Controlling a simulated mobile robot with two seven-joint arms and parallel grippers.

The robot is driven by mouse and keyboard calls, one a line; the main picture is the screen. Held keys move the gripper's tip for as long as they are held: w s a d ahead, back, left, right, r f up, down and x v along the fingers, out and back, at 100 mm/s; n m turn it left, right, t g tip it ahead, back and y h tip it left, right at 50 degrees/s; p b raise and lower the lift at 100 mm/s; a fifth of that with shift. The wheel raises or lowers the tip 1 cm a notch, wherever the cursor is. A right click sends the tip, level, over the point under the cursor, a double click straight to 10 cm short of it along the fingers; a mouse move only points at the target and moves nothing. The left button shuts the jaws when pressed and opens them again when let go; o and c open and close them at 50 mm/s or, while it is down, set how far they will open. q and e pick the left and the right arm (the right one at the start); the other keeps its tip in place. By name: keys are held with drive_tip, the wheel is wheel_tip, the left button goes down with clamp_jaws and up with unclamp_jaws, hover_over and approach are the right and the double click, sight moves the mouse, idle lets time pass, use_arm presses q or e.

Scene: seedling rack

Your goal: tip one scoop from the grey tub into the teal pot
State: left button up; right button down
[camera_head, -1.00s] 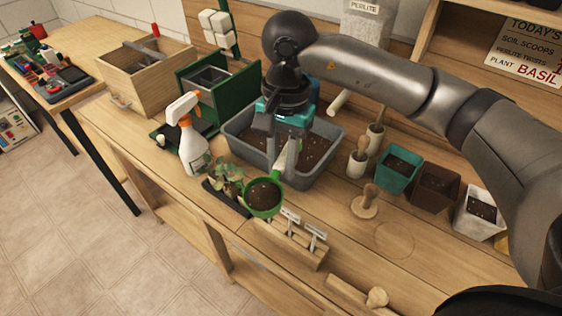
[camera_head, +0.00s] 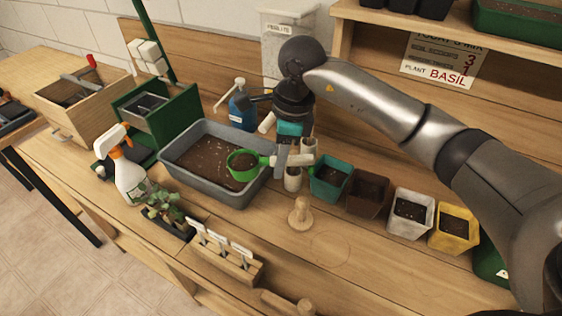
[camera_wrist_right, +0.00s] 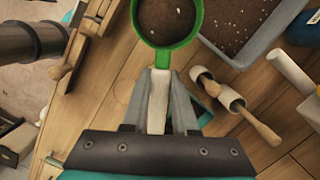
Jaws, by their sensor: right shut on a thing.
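My right gripper (camera_head: 282,158) is shut on the pale handle of the green scoop (camera_head: 243,174). The scoop is filled with dark soil and is roughly level, over the right end of the grey tub (camera_head: 228,196). The tub holds dark soil with white specks. The teal pot (camera_head: 328,188) stands just right of my gripper, with dark soil inside. In the right wrist view the scoop (camera_wrist_right: 194,38) is at the top, its handle between the fingers (camera_wrist_right: 158,92), and the tub (camera_wrist_right: 275,28) is at upper right. My left gripper is not in view.
Brown (camera_head: 366,197), white (camera_head: 408,222) and yellow (camera_head: 451,240) pots stand right of the teal pot. A wooden tamper (camera_head: 300,214) stands in front. A spray bottle (camera_head: 128,175), seedling tray (camera_head: 166,222) and label rack (camera_head: 226,262) line the front. A blue bottle (camera_head: 242,112) stands behind the tub.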

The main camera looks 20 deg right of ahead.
drive_tip(key=w+d+f+m+h+p, duration=0.15)
drive_tip(key=d+f+m, duration=0.25)
drive_tip(key=m, duration=0.9)
drive_tip(key=w+d+f+m+h+p, duration=0.1)
drive_tip(key=d+f+m+h+p, duration=0.15)
drive_tip(key=m, duration=1.05)
drive_tip(key=d+r+m+t+y+b, duration=0.1)
drive_tip(key=t+y+b, duration=0.1)
drive_tip(key=t+b, duration=0.2)
drive_tip(key=d+r+m+t+y+b, duration=0.1)
drive_tip(key=t+y+b, duration=0.2)
drive_tip(key=b, duration=0.3)
drive_tip(key=d+r+m+t+y+b, duration=0.1)
drive_tip(key=m+t+y+b, duration=0.1)
drive_tip(key=t+b, duration=0.3)
drive_tip(key=shift+s+r+t+y+b, duration=0.1)
drive_tip(key=shift+s+t+y+b, duration=0.2)
drive_tip(key=shift+y+b, duration=0.25)
